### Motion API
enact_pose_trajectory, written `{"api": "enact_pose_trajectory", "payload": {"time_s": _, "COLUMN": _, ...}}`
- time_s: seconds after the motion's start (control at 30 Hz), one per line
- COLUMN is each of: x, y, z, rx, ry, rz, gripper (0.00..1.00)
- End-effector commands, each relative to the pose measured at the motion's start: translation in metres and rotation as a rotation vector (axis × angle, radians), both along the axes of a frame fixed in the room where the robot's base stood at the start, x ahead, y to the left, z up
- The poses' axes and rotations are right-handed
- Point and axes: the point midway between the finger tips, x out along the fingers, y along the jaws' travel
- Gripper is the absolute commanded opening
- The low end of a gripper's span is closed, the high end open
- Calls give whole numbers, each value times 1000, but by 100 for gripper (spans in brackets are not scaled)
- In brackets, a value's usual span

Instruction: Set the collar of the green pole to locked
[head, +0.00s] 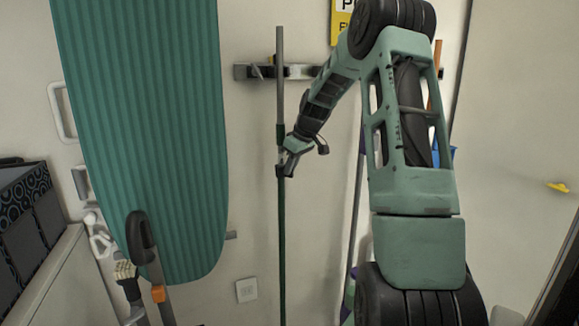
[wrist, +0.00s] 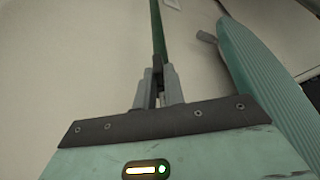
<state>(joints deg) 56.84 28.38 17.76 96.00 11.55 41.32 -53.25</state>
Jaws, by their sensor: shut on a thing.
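The green pole (head: 282,240) stands upright against the wall, with a thinner grey upper tube (head: 280,90) above its green lower tube. The green tube also shows in the wrist view (wrist: 158,30), running away from between the fingers. My gripper (head: 286,168) is at the joint between the grey and green tubes, and it also shows in the wrist view (wrist: 160,90). It is shut around the pole there, at the collar. The fingers hide most of the collar, so I cannot tell its setting.
A green ironing board (head: 150,130) hangs left of the pole and also shows in the wrist view (wrist: 265,75). A wall rack (head: 300,72) is behind the pole's top. A tool with a dark handle (head: 140,240) stands at lower left. Wall right of the pole is partly bare.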

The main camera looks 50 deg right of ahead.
Motion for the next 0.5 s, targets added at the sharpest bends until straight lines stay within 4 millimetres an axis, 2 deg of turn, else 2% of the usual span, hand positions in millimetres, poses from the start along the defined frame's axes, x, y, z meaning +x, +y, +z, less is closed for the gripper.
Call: {"api": "enact_pose_trajectory", "payload": {"time_s": 0.5, "x": 0, "y": -4, "z": 0, "rx": -1, "ry": 2, "rz": 108, "gripper": 0}}
